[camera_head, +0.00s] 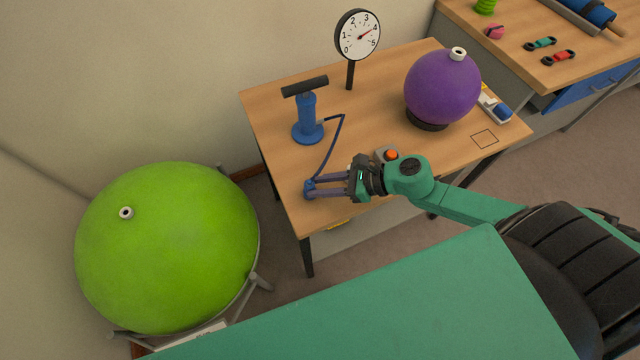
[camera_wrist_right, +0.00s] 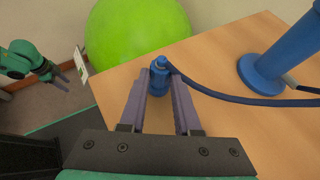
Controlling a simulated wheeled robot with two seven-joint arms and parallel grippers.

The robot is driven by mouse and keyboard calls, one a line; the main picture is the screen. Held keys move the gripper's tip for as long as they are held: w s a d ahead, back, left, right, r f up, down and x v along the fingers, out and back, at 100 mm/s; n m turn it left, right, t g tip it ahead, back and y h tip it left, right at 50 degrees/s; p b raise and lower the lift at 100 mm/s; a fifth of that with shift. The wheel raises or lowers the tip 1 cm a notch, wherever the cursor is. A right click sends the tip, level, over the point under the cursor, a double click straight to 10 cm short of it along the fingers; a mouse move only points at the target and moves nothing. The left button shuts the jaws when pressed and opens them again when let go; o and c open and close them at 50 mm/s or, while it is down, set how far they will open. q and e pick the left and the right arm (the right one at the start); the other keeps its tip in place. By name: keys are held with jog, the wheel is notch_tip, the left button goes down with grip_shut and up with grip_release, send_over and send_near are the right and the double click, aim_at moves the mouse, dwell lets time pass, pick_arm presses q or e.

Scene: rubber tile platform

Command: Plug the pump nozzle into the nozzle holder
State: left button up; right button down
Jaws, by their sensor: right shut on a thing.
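The blue pump (camera_head: 307,118) stands upright on the wooden table, with a black T-handle. Its hose runs to the blue nozzle (camera_head: 309,186) near the table's front left corner. My right gripper (camera_head: 314,187) is shut on the nozzle; in the right wrist view the nozzle (camera_wrist_right: 159,73) sits between the fingertips with the hose leaving to the right. I cannot tell whether the nozzle touches the table. I cannot pick out the nozzle holder with certainty. My left gripper (camera_wrist_right: 57,78) shows small at the left of the right wrist view, away from the table; its opening is unclear.
A big green ball (camera_head: 165,250) rests on a grey stand left of the table (camera_head: 365,110). A purple ball (camera_head: 441,88) on a black base, a dial gauge (camera_head: 357,36) and an orange button (camera_head: 391,154) are on the table. A second bench (camera_head: 560,70) stands at the right.

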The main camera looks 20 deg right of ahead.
jog(key=shift+f, duration=0.15)
jog(key=c, duration=0.5)
grip_release()
jog(key=shift+c, duration=0.2)
jog(key=shift+p+v, duration=0.75)
jog(key=shift+v, duration=0.6)
jog(key=shift+p+v, duration=1.3)
jog(key=shift+v, duration=0.4)
